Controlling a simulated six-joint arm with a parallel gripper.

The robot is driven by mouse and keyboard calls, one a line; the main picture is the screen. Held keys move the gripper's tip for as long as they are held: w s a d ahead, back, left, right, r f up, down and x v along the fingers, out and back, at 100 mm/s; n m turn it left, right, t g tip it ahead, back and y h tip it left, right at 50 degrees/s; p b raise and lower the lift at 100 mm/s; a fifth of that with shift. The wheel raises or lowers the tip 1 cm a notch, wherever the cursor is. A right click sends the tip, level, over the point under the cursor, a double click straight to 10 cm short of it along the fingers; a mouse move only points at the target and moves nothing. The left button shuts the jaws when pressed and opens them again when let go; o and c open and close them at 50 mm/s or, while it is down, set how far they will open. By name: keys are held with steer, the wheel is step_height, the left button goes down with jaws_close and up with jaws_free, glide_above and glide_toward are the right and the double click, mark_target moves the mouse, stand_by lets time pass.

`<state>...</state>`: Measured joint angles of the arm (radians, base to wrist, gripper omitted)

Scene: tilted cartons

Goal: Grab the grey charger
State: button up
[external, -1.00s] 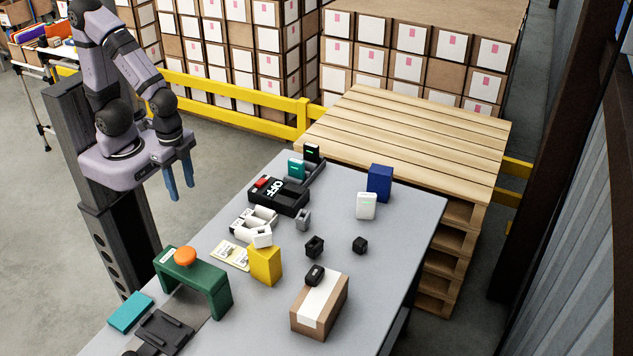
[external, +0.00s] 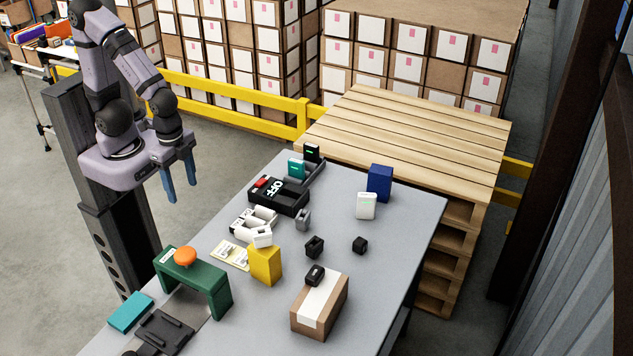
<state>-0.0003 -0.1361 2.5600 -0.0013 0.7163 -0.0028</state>
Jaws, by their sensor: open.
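A small grey block (external: 303,219), which looks like the grey charger, stands on the grey table (external: 395,270) near its middle. It is just right of the white cylindrical pieces and in front of the black OFF box. Its fine detail is too small to tell. My gripper (external: 182,187) has blue fingers pointing down. It is open and empty, left of the table and well apart from the grey block.
Near the grey block are a black box marked OFF (external: 279,196), white cylinders (external: 262,217), a yellow block (external: 265,264) and a black cube-like piece (external: 314,246). A white device (external: 366,206), blue box (external: 379,183), carton (external: 320,305) and green stand (external: 205,285) also stand there.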

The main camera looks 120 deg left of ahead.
mark_target(301, 216)
steer(key=w+a+f+t+b, duration=0.1)
steer(key=w+a+f, duration=0.1)
steer(key=w, duration=0.2)
steer(key=w+a+f+t+b, duration=0.2)
steer(key=w+a+f, duration=0.1)
steer(key=w, duration=0.1)
steer(key=w+a+f+t+y+b, duration=0.1)
steer(key=w+a+f+t, duration=0.1)
steer(key=w, duration=0.3)
steer(key=shift+w+a+f+n+b, duration=0.1)
steer(key=shift+a+f+n+b, duration=0.3)
steer(key=shift+a+f, duration=0.15)
steer(key=w+a+t+b, duration=0.1)
steer(key=w+a+t, duration=0.1)
steer(key=w+a+f+t+b, duration=0.1)
steer(key=w+a+t, duration=0.1)
steer(key=w, duration=0.1)
steer(key=w+a+f+t+b, duration=0.1)
steer(key=w+a+t+b, duration=0.1)
steer(key=shift+w+n+y, duration=0.3)
steer(key=shift+w, duration=0.1)
steer(key=shift+w+a+r+t+b, duration=0.2)
steer(key=shift+w+a+r+t, duration=0.05)
steer(key=shift+t, duration=0.35)
steer(key=shift+w+a+r+t+b, duration=0.15)
steer(key=shift+w+a+r+t, duration=0.1)
steer(key=shift+t, duration=0.35)
steer(key=shift+p+x, duration=0.7)
steer(key=shift+x, duration=2.95)
steer(key=shift+f, duration=0.1)
